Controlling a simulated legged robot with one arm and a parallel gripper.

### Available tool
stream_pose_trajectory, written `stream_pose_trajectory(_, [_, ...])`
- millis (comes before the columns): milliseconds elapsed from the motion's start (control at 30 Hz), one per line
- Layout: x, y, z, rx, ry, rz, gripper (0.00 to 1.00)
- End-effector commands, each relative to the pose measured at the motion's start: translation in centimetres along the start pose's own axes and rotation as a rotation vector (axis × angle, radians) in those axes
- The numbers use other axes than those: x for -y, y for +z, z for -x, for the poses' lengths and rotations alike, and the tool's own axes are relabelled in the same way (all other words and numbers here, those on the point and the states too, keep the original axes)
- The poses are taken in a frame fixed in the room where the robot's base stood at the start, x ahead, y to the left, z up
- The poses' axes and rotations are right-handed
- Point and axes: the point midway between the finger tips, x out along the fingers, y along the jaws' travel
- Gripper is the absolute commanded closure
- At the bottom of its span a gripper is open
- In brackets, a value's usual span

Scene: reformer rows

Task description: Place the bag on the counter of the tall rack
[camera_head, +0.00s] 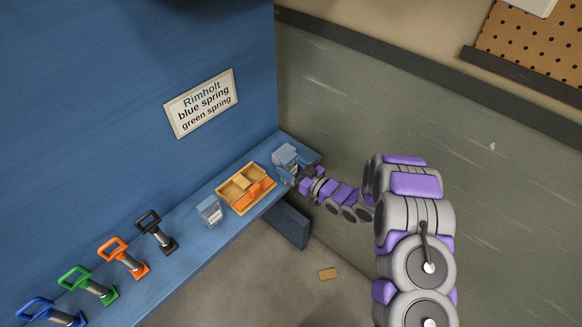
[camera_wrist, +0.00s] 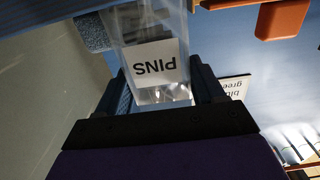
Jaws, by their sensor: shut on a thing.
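In the wrist view a clear bag (camera_wrist: 160,30) with a white label reading "PINS", upside down in the picture, is held between the two dark fingers of my gripper (camera_wrist: 163,84). In the head view my gripper (camera_head: 303,174) is at the far right end of the blue counter (camera_head: 187,228) of the tall blue rack (camera_head: 110,110). The held bag is small and partly hidden there, beside a grey-blue block (camera_head: 285,155). I cannot tell whether the bag touches the counter.
A wooden tray (camera_head: 225,189) with an orange piece (camera_head: 262,187) sits left of my gripper. Another clear bag (camera_head: 209,211) stands beside it. Black (camera_head: 155,232), orange (camera_head: 124,258), green and blue handled tools line the counter's left. A grey wall (camera_head: 400,110) is close right.

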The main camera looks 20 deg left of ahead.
Motion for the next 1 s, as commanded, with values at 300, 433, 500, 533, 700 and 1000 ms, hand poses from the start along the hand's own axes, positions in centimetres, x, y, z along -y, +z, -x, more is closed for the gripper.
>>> stream_pose_trajectory(300, [0.0, 0.0, 0.0, 0.002, 0.0, -0.001, 0.23])
stream_pose_trajectory(433, [0.0, 0.0, 0.0, 0.002, 0.0, 0.0, 0.11])
stream_pose_trajectory(500, [0.0, 0.0, 0.0, 0.002, 0.0, 0.0, 0.06])
stream_pose_trajectory(533, [0.0, 0.0, 0.0, 0.002, 0.0, 0.0, 0.06])
stream_pose_trajectory(700, [0.0, 0.0, 0.0, 0.002, 0.0, 0.0, 0.06])
stream_pose_trajectory(1000, [-0.1, -0.1, 2.9, 0.005, 0.003, -0.004, 0.06])
